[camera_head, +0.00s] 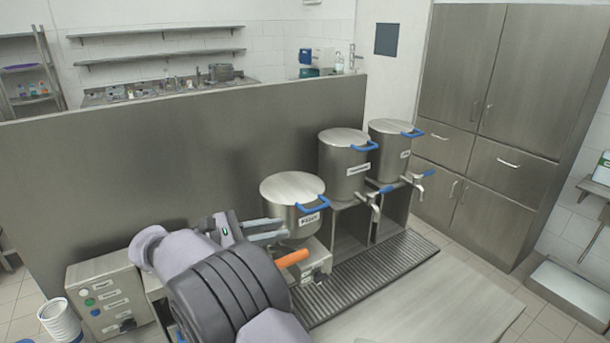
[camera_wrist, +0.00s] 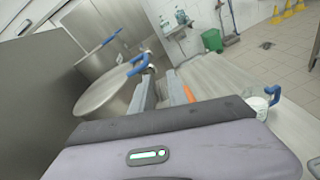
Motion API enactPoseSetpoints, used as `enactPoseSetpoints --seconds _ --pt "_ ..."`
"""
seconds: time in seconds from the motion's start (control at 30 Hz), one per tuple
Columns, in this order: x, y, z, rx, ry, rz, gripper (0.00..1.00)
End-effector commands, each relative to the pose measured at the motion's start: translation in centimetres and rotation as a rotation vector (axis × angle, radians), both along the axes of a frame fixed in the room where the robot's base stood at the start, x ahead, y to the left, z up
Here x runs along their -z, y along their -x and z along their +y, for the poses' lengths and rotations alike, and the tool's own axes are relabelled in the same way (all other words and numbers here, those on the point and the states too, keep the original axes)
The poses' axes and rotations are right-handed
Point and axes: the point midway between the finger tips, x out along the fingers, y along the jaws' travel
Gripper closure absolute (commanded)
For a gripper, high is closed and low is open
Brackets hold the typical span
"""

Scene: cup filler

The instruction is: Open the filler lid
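The filler (camera_head: 291,212) is the nearest of three steel pots, a short round one with a label on its front. Its flat round lid (camera_head: 290,187) looks shut and has a blue handle (camera_head: 314,205) on its front right edge. In the wrist view the lid (camera_wrist: 108,98) is at the left and its blue handle (camera_wrist: 139,66) is just beyond my fingertips. My gripper (camera_head: 285,228) is beside the filler's front left, apart from the handle. In the wrist view my gripper's two fingers (camera_wrist: 160,78) stand apart with nothing between them.
An orange lever (camera_head: 292,258) sits below the filler, close to my gripper. Two taller pots (camera_head: 345,168) (camera_head: 389,152) with taps stand to the right. A grooved drip tray (camera_head: 370,275) runs in front. A control box (camera_head: 108,295) and white cups (camera_head: 60,320) are at the left.

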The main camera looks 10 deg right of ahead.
Motion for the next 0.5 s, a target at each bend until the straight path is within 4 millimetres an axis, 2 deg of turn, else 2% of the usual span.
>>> enactPoseSetpoints --seconds 0.03,0.1,0.2,0.33,0.5 --pt "-0.5 -0.6 1.7 -0.028 0.062 0.011 0.80" --pt "-0.3 -1.1 3.4 -0.057 0.130 0.016 0.80" --pt "0.1 -1.4 4.2 -0.073 0.172 0.018 0.80" --pt "0.4 -2.2 2.4 -0.072 0.178 0.020 0.80" --pt "0.5 -3.8 -1.6 -0.071 0.176 0.020 0.80"
